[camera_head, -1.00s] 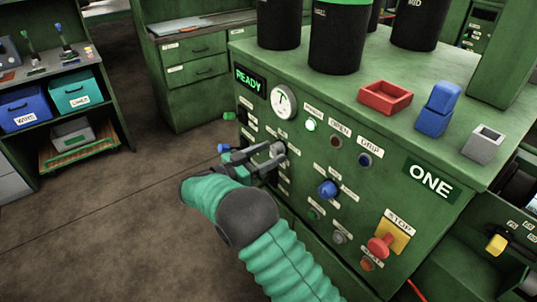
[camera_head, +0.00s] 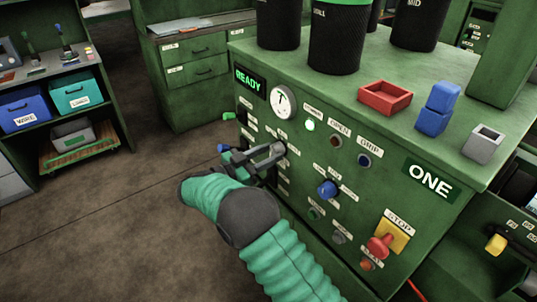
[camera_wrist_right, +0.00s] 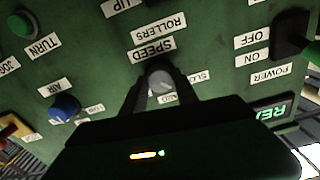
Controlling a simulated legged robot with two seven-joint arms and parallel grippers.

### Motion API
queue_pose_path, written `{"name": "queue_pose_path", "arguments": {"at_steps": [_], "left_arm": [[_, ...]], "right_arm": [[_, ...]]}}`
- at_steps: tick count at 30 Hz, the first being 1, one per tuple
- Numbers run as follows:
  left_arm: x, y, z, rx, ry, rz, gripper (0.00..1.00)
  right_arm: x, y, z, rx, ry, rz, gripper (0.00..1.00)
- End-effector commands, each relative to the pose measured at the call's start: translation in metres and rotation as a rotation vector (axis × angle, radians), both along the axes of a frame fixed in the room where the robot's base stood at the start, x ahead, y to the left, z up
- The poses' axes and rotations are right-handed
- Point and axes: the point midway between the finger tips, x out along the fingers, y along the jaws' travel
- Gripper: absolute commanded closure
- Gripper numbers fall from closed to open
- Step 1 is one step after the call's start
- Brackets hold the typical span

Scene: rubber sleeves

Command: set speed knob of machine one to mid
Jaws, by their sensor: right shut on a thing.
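Machine one (camera_head: 300,190) is the green cabinet with a "ONE" plate and a lit "READY" display (camera_head: 249,81). Its speed knob (camera_wrist_right: 160,77) is a round grey knob beneath the "SPEED" label in the right wrist view, where the picture is upside down or tilted. My right gripper (camera_head: 276,150) is at the panel below the round gauge, its fingers shut on the knob from both sides. The fingers show on either side of the knob in the right wrist view (camera_wrist_right: 160,90). The knob is largely hidden by the fingers in the head view. My left gripper is not in view.
A blue knob (camera_head: 327,189) and a red stop button (camera_head: 380,246) on yellow are on the same panel. A red tray (camera_head: 385,97), blue blocks (camera_head: 434,114) and a grey cup (camera_head: 483,144) stand on top. The floor left of the machine is clear.

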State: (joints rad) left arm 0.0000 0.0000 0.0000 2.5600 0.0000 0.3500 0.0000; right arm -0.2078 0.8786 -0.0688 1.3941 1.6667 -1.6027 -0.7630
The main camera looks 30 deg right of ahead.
Motion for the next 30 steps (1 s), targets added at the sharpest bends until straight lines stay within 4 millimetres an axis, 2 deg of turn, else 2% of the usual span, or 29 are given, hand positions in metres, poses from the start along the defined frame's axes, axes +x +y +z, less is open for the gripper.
{"name": "queue_pose_path", "arguments": {"at_steps": [18,30], "left_arm": [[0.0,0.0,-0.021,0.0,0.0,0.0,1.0],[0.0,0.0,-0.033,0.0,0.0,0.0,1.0]], "right_arm": [[0.001,0.001,-0.002,0.041,-0.514,0.003,1.0],[0.001,0.0,-0.001,0.057,-0.725,0.001,1.0]]}}
